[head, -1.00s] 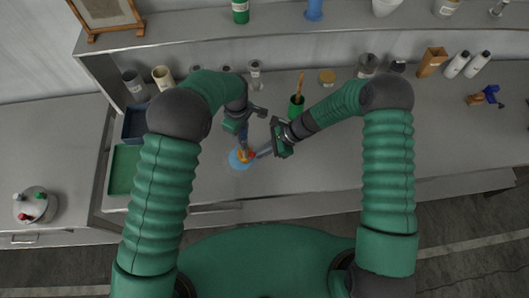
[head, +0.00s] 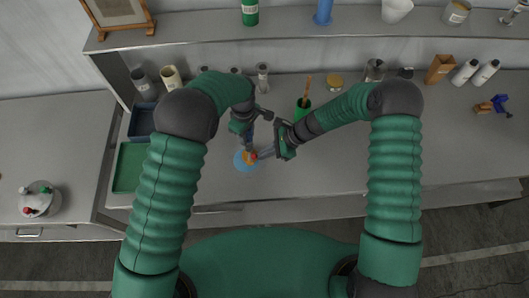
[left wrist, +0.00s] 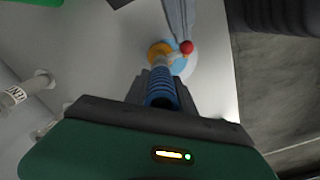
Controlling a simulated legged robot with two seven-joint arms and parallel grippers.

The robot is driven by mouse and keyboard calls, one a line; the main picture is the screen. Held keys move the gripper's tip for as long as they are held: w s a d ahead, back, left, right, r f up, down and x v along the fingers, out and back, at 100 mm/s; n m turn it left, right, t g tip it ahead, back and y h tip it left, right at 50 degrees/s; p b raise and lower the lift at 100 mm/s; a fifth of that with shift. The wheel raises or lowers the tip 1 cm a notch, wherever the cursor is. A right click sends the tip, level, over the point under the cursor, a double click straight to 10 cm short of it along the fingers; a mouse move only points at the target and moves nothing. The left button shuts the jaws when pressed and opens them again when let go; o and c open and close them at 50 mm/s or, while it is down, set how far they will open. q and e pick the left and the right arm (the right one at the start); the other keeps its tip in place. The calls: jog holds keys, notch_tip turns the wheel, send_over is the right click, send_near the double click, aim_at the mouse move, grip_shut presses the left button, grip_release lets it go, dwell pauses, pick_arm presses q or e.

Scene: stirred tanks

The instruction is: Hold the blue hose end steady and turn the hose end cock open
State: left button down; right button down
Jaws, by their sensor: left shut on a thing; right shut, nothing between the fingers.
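The blue hose end (left wrist: 160,88) is ribbed and held between the fingers of my left gripper (head: 249,145), which is shut on it. Beyond it in the left wrist view is the cock, with an orange-yellow collar (left wrist: 158,50) and a small red knob (left wrist: 186,47). The red knob also shows in the head view (head: 255,155). My right gripper (head: 266,152) is shut and empty, its fingertips close beside the red knob. I cannot tell whether they touch it. A pale blue disc (head: 242,164) lies under the hose end; the cock's inner position is hidden.
A green cup (head: 303,112) with a brown stick stands behind the right gripper. A green tray (head: 128,168) and a dark blue bin (head: 142,122) are at the left. Several bottles and jars line the back. The bench front right of the grippers (head: 335,165) is clear.

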jog(key=shift+d+r, duration=0.1)
jog(key=shift+r, duration=0.65)
jog(key=c, duration=2.1)
grip_release()
jog(key=v, duration=1.1)
jog(key=shift+d, duration=0.2)
jog(key=shift+c, duration=0.2)
jog(key=shift+o, duration=1.2)
jog(key=shift+d, duration=0.1)
jog(key=o, duration=0.3)
jog(key=a+f+y, duration=0.1)
jog(key=f, duration=0.1)
jog(key=a+f+g+y, duration=0.1)
jog(key=f+y, duration=0.1)
jog(key=a+f+y, duration=0.1)
jog(key=f, duration=0.1)
jog(key=shift+w+y, duration=0.4)
jog(key=shift+o, duration=0.2)
notch_tip(320, 180, down, 4)
jog(key=t+y, duration=0.1)
jog(key=y, duration=0.4)
jog(key=a, duration=1.2)
jog(key=shift+s+f, duration=0.25)
jog(key=shift+s, duration=0.2)
jog(key=shift+d, duration=0.1)
grip_shut()
